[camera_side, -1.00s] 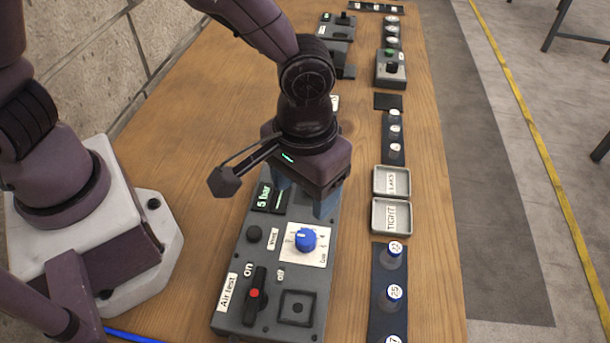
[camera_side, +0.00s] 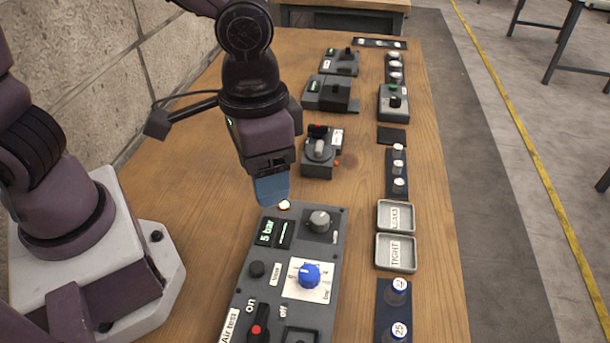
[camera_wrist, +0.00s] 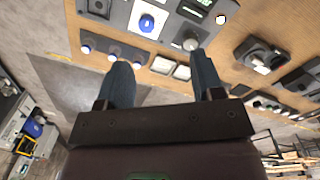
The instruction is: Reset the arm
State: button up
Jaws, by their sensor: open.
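My gripper (camera_side: 272,190) is raised over the bench, near the far left corner of the air test panel (camera_side: 275,305). Its blue fingers overlap in the side view. In the wrist view my gripper (camera_wrist: 160,60) shows two fingers wide apart with nothing held between them. The panel carries a blue knob (camera_side: 308,276), a grey knob (camera_side: 319,220), a "5 bar" display (camera_side: 266,232), a lit yellowish lamp (camera_side: 285,204) and a black lever with a red dot (camera_side: 257,329). The blue knob also shows in the wrist view (camera_wrist: 147,23).
Trays marked TIGHT (camera_side: 396,268) and LEAKS (camera_side: 396,230) lie right of the panel. A rack of white-capped pieces (camera_side: 398,173) stands beyond them. A lever device (camera_side: 319,150) stands just right of my gripper. The wooden bench (camera_side: 200,205) is clear to its left.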

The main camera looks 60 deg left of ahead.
jog(key=s+a+r+n+t, duration=0.1)
jog(key=s+a+r+t, duration=0.1)
jog(key=a+r, duration=0.4)
jog(key=s+a+r+n+t, duration=0.1)
jog(key=s+a+r+t, duration=0.1)
jog(key=a+r, duration=0.3)
jog(key=a+t, duration=0.1)
jog(key=a, duration=0.2)
jog(key=shift+s+a+r+t, duration=0.15)
jog(key=shift+s+r+t, duration=0.1)
jog(key=shift+r+t, duration=0.1)
dwell(0.8)
